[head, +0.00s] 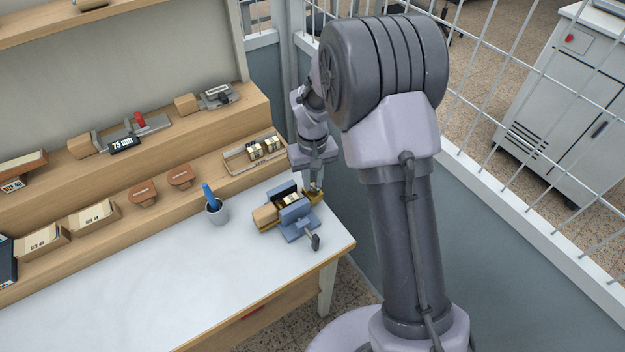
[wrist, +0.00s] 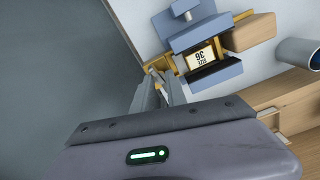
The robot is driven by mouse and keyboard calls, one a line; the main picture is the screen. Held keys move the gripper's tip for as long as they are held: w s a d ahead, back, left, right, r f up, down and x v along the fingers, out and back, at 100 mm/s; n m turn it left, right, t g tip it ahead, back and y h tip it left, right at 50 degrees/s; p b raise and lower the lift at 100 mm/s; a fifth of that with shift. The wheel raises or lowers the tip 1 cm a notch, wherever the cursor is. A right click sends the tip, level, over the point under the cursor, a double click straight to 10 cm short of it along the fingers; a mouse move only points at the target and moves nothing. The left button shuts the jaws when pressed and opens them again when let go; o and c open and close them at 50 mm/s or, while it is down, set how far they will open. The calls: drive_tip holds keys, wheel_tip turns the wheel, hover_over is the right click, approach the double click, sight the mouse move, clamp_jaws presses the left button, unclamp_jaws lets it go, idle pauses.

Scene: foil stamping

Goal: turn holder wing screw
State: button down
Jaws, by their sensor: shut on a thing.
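The holder, with a wooden handle (head: 265,216) and a brass frame, sits in a blue vise (head: 297,212) near the right end of the white table. In the wrist view the wooden handle (wrist: 252,32) points right. My gripper (head: 315,186) reaches down to the brass end opposite the handle. In the wrist view my gripper (wrist: 156,78) is shut on the wing screw at that end; the fingers hide most of the screw.
A grey cup with a blue tool (head: 216,211) stands left of the vise. A tray with brass pieces (head: 254,154) sits on the wooden step behind. The vise's handle (head: 314,241) sticks out toward the front. The table's left middle is clear.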

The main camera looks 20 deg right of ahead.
drive_tip(key=m+b, duration=0.1)
drive_tip(key=m, duration=0.4)
drive_tip(key=shift+m, duration=0.3)
drive_tip(key=m+b, duration=0.1)
drive_tip(key=m, duration=0.3)
drive_tip(key=shift+w, duration=0.1)
drive_tip(key=m+b, duration=0.1)
drive_tip(key=m, duration=0.4)
drive_tip(key=shift+d+m, duration=0.1)
drive_tip(key=shift+m, duration=0.3)
drive_tip(key=shift+m+b, duration=0.85)
drive_tip(key=shift+m, duration=1.35)
drive_tip(key=c, duration=1.3)
unclamp_jaws()
wheel_tip(320, 180, up, 17)
drive_tip(key=p, duration=0.6)
drive_tip(key=shift+r, duration=0.2)
